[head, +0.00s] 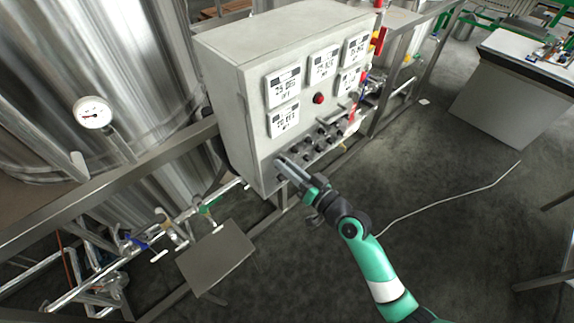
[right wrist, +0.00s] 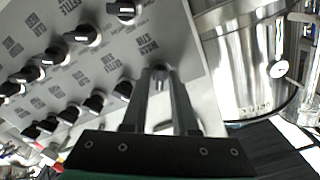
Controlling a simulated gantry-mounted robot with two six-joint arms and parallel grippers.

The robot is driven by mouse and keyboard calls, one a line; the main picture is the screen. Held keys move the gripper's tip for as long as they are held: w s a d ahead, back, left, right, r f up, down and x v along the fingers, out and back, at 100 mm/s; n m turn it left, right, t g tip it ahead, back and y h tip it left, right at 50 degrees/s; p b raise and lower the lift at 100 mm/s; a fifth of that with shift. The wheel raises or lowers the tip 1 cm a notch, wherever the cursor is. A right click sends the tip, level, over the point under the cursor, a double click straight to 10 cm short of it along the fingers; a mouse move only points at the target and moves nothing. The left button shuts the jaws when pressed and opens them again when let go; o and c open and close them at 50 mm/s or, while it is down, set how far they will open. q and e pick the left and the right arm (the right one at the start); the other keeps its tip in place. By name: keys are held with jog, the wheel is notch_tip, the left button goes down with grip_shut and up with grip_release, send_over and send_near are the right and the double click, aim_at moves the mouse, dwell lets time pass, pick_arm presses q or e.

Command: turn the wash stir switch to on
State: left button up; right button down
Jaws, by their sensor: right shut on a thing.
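The control box (head: 225,95) stands at the middle of the head view, with rows of black switches low on its front panel. In the right wrist view the panel (right wrist: 150,25) fills the left and middle, with several black knobs with white marks. My right gripper (head: 283,168) is at the panel's lower left corner in the head view. In the right wrist view its fingers (right wrist: 160,85) are shut around a knob (right wrist: 160,72) near the panel edge, mostly hidden between them. A label above it seems to read "wash stir". My left gripper is not in view.
A red button (head: 318,98) and several white displays (head: 283,87) are on the box front. Steel tanks (head: 100,60) stand at the left behind a rail. Pipes with valves (head: 165,230) run below left.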

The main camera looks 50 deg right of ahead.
jog(key=c, duration=0.9)
grip_release()
jog(key=s, duration=1.1)
jog(key=shift+s+a, duration=0.35)
jog(key=shift+a, duration=0.05)
